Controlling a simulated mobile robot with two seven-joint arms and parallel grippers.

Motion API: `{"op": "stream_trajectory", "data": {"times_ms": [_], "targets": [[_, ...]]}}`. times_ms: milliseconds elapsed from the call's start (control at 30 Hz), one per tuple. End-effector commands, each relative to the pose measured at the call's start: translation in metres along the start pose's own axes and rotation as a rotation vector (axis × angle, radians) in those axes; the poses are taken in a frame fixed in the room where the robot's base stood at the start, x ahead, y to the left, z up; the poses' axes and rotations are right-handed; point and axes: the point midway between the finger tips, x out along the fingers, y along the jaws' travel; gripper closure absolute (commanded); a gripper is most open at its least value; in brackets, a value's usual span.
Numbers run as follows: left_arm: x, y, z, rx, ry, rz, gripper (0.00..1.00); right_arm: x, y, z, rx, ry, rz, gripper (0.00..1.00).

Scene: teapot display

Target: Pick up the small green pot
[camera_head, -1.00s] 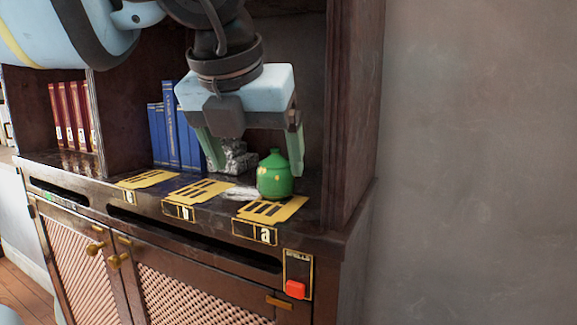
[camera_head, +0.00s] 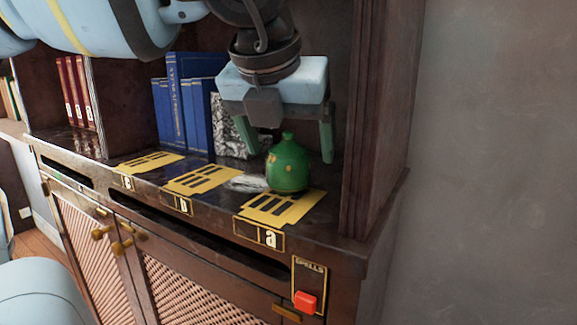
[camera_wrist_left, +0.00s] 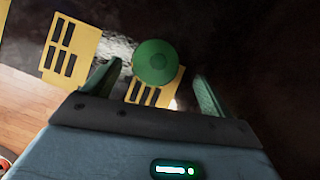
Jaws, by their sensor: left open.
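The small green pot (camera_head: 288,167) is round with a knobbed lid and small yellow marks. It stands upright on the yellow grille plate marked "a" (camera_head: 262,216) on the cabinet's shelf. My left gripper (camera_head: 287,150) points down, open, with its fingers above and behind the pot in the head view. In the left wrist view the pot (camera_wrist_left: 155,62) shows from above, between and just beyond the fingertips (camera_wrist_left: 160,78). The fingers are apart and hold nothing. I cannot tell whether a finger touches the pot. My right gripper is not in view.
Several blue books (camera_head: 185,105) and a grey stone-like block (camera_head: 230,125) stand left of the gripper. A whitish object (camera_head: 248,183) lies by the pot. A cabinet side panel (camera_head: 375,120) rises close on the right. A red button (camera_head: 305,301) is on the front.

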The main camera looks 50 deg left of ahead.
Motion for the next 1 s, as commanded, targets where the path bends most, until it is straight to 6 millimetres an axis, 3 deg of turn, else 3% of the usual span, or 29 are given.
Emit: {"op": "stream_trajectory", "data": {"times_ms": [167, 500, 767, 1000], "targets": [[0.006, 0.002, -0.001, 0.001, 0.002, -0.001, 0.15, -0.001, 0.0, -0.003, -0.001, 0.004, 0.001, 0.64], [0.048, 0.007, -0.003, 0.0, 0.0, -0.002, 0.15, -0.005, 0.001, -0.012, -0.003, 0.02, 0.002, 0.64], [0.051, 0.007, -0.003, 0.0, -0.002, -0.002, 0.15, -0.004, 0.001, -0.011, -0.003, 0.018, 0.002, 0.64], [0.051, 0.007, -0.003, 0.0, -0.002, -0.002, 0.43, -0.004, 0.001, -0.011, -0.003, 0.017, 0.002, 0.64]]}}
